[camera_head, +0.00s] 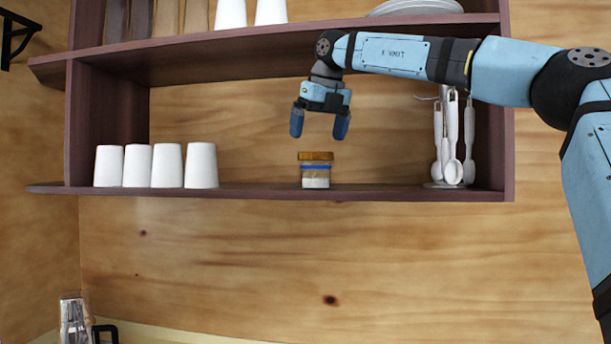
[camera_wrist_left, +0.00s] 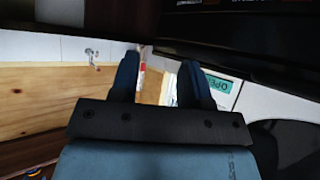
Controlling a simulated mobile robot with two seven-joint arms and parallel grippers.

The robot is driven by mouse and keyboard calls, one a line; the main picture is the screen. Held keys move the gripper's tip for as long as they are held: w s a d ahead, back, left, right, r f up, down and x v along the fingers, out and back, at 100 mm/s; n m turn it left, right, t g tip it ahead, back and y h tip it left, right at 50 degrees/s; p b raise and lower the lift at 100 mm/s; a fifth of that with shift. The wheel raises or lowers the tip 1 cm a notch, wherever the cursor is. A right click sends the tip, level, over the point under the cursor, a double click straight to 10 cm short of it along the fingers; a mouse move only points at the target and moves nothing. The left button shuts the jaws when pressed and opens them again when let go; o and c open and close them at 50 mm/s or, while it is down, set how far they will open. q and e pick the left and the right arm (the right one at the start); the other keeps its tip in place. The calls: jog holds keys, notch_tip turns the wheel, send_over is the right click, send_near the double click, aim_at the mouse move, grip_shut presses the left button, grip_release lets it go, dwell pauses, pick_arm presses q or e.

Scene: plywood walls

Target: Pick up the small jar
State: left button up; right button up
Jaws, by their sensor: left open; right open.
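The small jar (camera_head: 316,174) stands upright on the lower shelf of the wall unit, near the middle. It has a brown lid, a blue band and pale contents. My right gripper (camera_head: 319,126) is above the jar, pointing down, with its blue fingers apart and nothing between them. A small gap shows between the fingertips and the lid. My left gripper (camera_wrist_left: 158,84) shows only in the left wrist view, with its fingers apart and no object between them.
Several white cups (camera_head: 157,166) stand on the lower shelf (camera_head: 258,190) at the left. A rack of white utensils (camera_head: 452,143) hangs at its right end. The upper shelf (camera_head: 200,57) runs above, close to my right arm. The shelf is clear on both sides of the jar.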

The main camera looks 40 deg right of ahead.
aim_at(315, 160)
jog(key=shift+w+f, duration=0.15)
jog(key=shift+f, duration=0.4)
jog(key=p+x, duration=0.1)
jog(key=x, duration=0.2)
jog(key=p+x, duration=0.1)
jog(key=x, duration=0.2)
jog(key=shift+d, duration=0.25)
jog(key=c, duration=0.8)
